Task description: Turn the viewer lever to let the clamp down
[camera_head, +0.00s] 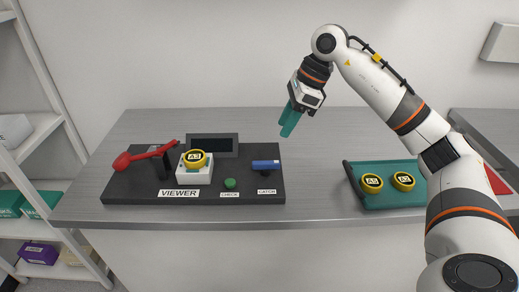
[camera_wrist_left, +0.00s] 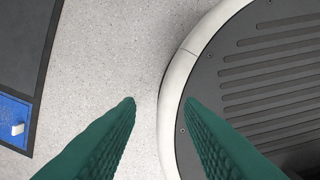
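The viewer (camera_head: 146,187) is a dark base on the table with a VIEWER label. At its left a red lever (camera_head: 140,155) with a round knob lies slanted across a black post (camera_head: 163,166), knob end low at the left. I cannot make out a separate clamp part. A yellow disc marked A3 (camera_head: 195,159) sits on the white block (camera_head: 194,175) right of the post. My right gripper (camera_head: 285,130) hangs above the table behind the base's right end, apart from everything; its finger gap is unclear. My left gripper (camera_wrist_left: 160,101) is open and empty over the floor, out of the head view.
The base also carries a dark screen (camera_head: 212,146), a green CHECK button (camera_head: 230,183) and a blue CATCH handle (camera_head: 266,165). A green tray (camera_head: 400,201) with two yellow discs stands at the right. Shelves (camera_head: 30,150) stand left. The table between base and tray is clear.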

